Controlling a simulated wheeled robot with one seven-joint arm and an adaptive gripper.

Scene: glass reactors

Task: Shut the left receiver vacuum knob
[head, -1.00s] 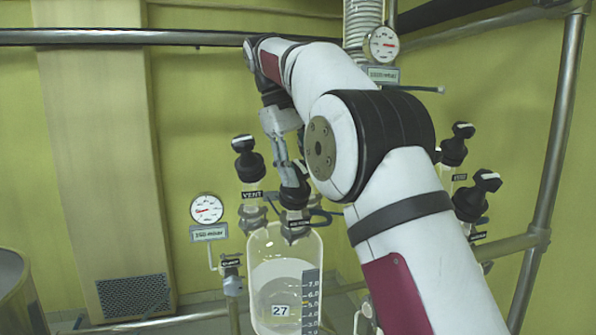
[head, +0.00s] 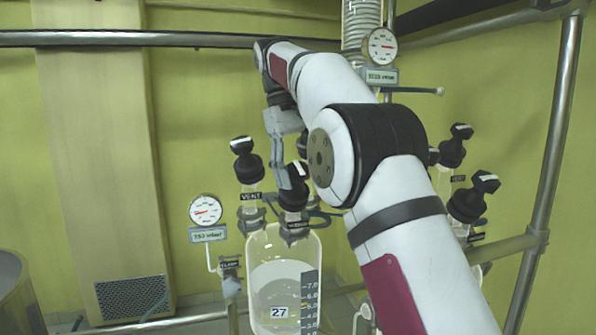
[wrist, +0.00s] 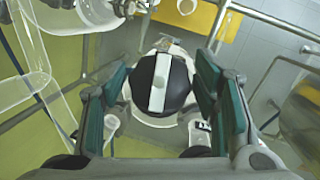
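The left receiver vacuum knob (head: 293,187) is black with a white bar on top. It stands on the left glass receiver (head: 284,283), right of the black vent knob (head: 246,161); its label is too blurred to read. My gripper (head: 281,172) is just at the vacuum knob, its fingers reaching down to it. In the wrist view, the knob (wrist: 161,83) sits centred between the two green-padded fingers of my gripper (wrist: 162,72), with a gap on each side. The white bar runs nearly up and down in that view. The gripper is open and holds nothing.
A round gauge (head: 205,211) with a display (head: 208,235) is left of the receiver. More black knobs (head: 472,197) stand at the right behind my arm. A metal post (head: 557,130) rises at the far right. A glass vessel (wrist: 70,12) shows at the wrist view's upper left.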

